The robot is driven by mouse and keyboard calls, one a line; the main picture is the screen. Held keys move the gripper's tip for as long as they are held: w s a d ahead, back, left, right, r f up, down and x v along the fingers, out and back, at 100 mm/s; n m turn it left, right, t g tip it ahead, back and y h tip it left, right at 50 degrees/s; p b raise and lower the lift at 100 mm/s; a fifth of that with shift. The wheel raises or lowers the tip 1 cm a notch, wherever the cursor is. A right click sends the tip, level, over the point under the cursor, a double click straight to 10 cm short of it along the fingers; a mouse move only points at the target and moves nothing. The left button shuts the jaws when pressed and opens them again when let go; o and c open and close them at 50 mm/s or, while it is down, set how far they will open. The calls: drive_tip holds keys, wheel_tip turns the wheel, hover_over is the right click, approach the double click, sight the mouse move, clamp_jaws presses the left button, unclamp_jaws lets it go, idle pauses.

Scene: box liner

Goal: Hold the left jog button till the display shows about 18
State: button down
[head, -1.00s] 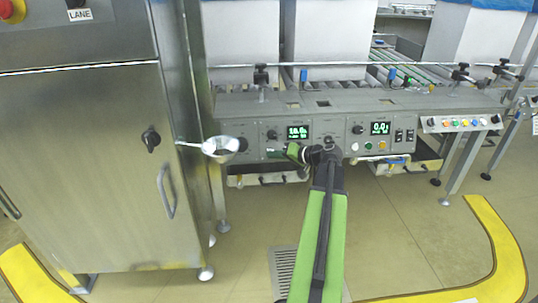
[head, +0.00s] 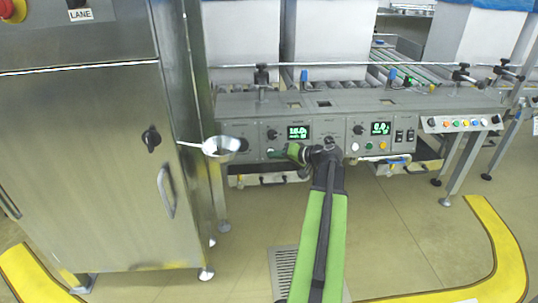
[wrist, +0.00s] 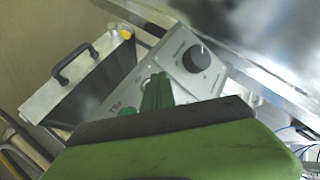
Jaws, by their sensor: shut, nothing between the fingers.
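The control panel (head: 240,140) runs along the front of the conveyor. Its left display (head: 298,132) shows green digits that look like 18 point something, but they are blurred. My gripper (head: 272,153) is shut and empty, with its tips at the panel face below and left of that display. In the wrist view my gripper (wrist: 158,82) points at the panel face, beside a dark knob (wrist: 196,58). A green spot, perhaps a button (wrist: 127,111), shows just left of the fingers. I cannot tell whether the tips press a jog button.
A second display (head: 380,128) with a knob and coloured buttons is on the right. A steel cabinet (head: 85,170) with a handle stands at the left. The floor is open in front.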

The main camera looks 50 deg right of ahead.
drive_tip(key=shift+d, duration=0.1)
drive_tip(key=shift+w+d+f, duration=0.15)
drive_tip(key=shift+w, duration=0.1)
idle(0.3)
drive_tip(key=shift+w+d+f+b, duration=0.1)
drive_tip(key=shift+w+d+b, duration=0.15)
drive_tip(key=shift+w+b, duration=0.05)
idle(0.6)
drive_tip(key=shift+s, duration=0.1)
idle(2.4)
drive_tip(key=shift+s+a+r, duration=0.25)
drive_tip(key=shift+s+a, duration=0.25)
drive_tip(key=shift+p, duration=0.3)
drive_tip(key=s+a, duration=0.1)
drive_tip(key=s+a+r+p, duration=0.1)
drive_tip(key=s+a, duration=0.1)
drive_tip(key=shift+s+r+p, duration=0.3)
drive_tip(key=shift+r, duration=0.05)
